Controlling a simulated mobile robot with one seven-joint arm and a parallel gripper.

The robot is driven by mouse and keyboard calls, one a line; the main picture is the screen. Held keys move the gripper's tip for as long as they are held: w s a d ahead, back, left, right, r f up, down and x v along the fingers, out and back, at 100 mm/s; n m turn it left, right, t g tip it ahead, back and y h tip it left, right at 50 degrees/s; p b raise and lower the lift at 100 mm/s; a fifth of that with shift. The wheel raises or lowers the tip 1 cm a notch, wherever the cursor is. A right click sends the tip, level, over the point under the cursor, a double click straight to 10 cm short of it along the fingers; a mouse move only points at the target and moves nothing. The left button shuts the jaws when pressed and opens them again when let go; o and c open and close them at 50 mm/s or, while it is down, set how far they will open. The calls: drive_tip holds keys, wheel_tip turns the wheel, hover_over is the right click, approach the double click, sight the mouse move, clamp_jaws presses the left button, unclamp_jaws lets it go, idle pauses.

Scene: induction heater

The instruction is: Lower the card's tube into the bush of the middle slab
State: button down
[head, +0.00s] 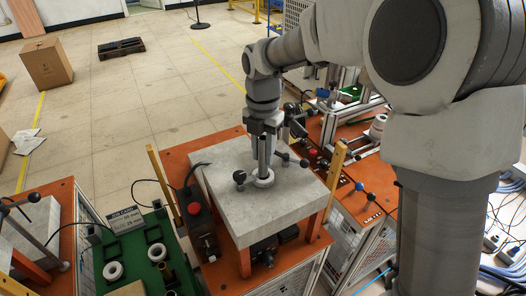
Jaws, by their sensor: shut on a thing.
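The middle slab (225,194) is a thick grey block on orange legs. A pale ring-shaped bush (264,182) sits on its top near the middle. My gripper (264,134) points straight down above the slab and is shut on a grey metal tube (263,158). The tube hangs upright, and its lower end meets the bush in the picture. I cannot tell whether the end is inside the bush or just above it. The job card (125,219) stands at the back of the green tray; its writing is too small to read surely.
The green tray (133,262) holds white rings (113,270) and other small parts. A control box with a red button (194,209) stands left of the slab. Wooden posts (336,163) flank the bench.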

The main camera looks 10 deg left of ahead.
sight(263, 166)
drive_tip(key=shift+f, duration=0.15)
drive_tip(key=shift+f+b, duration=1.5)
drive_tip(key=shift+f, duration=0.8)
drive_tip(key=c, duration=0.6)
unclamp_jaws()
drive_tip(key=shift+o, duration=0.2)
drive_tip(key=shift+r, duration=0.15)
wheel_tip(263, 166, up, 17)
drive_tip(key=shift+r, duration=0.15)
